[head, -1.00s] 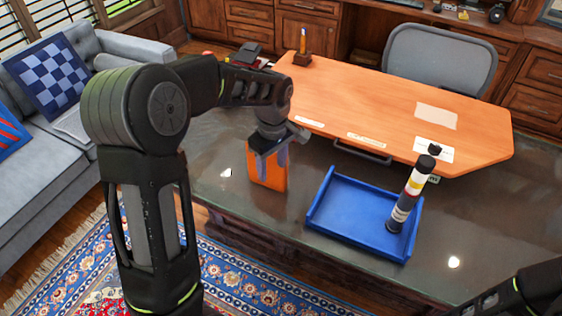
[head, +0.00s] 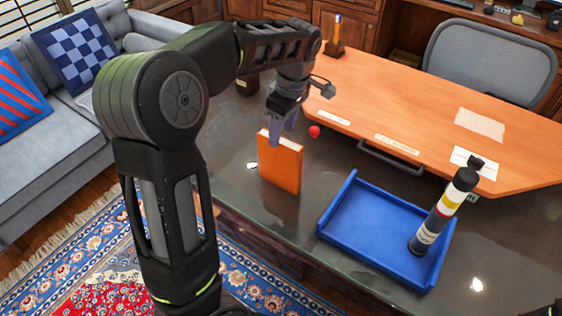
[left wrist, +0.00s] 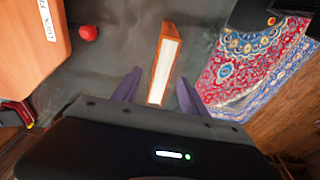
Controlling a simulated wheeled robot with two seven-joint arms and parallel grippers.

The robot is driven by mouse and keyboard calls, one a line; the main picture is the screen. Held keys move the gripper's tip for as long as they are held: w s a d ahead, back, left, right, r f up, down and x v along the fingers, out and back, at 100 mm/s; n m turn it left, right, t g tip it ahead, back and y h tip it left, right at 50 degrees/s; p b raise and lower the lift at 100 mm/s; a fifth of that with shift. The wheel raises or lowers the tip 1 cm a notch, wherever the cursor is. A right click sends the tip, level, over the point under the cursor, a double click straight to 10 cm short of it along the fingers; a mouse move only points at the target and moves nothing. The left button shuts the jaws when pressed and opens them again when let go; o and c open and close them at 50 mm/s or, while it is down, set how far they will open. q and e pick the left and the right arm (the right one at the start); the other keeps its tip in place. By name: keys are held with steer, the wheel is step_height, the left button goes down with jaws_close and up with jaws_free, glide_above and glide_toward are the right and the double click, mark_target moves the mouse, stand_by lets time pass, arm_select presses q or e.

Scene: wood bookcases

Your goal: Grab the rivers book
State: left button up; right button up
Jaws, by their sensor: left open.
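An orange book (head: 280,163) stands upright on the dark glossy counter; I cannot read a title on it. My left gripper (head: 280,135) is just above its top edge. In the left wrist view the book (left wrist: 164,62) shows its pale page edges, and the open fingers of my left gripper (left wrist: 158,88) lie on either side of its near end. The fingers do not visibly grip it.
A blue tray (head: 335,237) with a striped cylinder (head: 440,215) stands to the right of the book. A small red ball (head: 314,131) lies behind the book. An orange-topped desk (head: 430,115) is behind. Bare counter lies around the book.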

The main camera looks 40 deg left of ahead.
mark_target(279, 150)
arm_select(q)
steer(key=shift+a+f, duration=0.15)
steer(key=shift+f, duration=0.75)
steer(key=shift+f, duration=0.1)
steer(key=f, duration=0.3)
steer(key=f+p, duration=0.1)
steer(key=f, duration=0.1)
steer(key=shift+s+a, duration=0.1)
steer(key=shift+a, duration=0.25)
steer(key=shift+f, duration=0.25)
steer(key=shift+c, duration=0.4)
jaws_close()
stand_by(1.1)
